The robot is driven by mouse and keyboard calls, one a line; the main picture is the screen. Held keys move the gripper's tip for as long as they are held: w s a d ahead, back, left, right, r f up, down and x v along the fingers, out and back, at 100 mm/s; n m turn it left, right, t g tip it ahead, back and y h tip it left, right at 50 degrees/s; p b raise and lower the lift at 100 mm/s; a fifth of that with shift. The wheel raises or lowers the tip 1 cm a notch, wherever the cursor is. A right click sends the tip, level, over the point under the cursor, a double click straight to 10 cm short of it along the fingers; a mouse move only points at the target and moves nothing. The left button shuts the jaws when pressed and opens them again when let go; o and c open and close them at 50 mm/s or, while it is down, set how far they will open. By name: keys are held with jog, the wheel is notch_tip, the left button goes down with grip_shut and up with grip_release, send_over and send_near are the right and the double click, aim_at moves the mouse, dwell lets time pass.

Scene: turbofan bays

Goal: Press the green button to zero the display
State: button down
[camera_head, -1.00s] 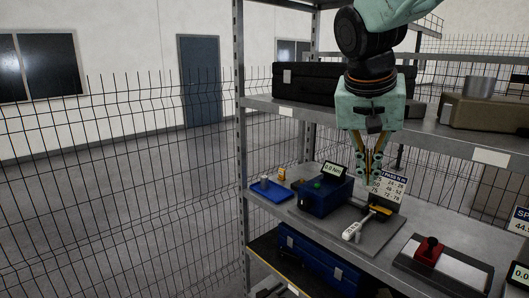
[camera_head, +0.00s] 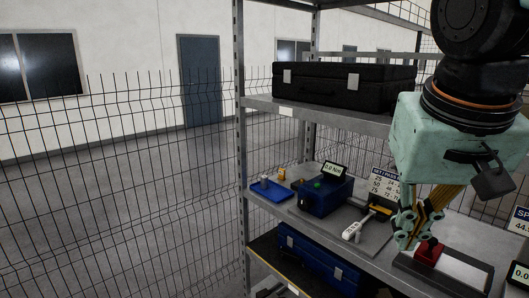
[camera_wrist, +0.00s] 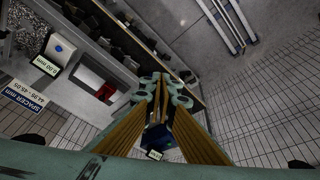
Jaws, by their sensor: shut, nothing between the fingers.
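A blue tester box (camera_head: 325,197) stands on the shelf in the head view. A green button (camera_head: 317,184) sits on its top, beside a small display (camera_head: 334,169) that reads about 0.0 Nm. My gripper (camera_head: 408,240) is to the right of the box, shut and empty, with its fingertips near a red block on a grey base. In the wrist view, the blue box (camera_wrist: 160,138) shows partly behind the shut fingers, with its small display (camera_wrist: 154,154) below.
A yellow and black tool with a white handle (camera_head: 352,231) lies right of the box. A blue tray (camera_head: 270,191) lies at left. The red block (camera_head: 430,252) is on its base at right. A black case (camera_head: 345,86) occupies the shelf above.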

jog(key=s+a+f+n+y, duration=0.1)
jog(key=s+f, duration=0.3)
jog(key=s, duration=0.8)
jog(key=shift+a+n, duration=0.5)
jog(key=shift+a, duration=0.2)
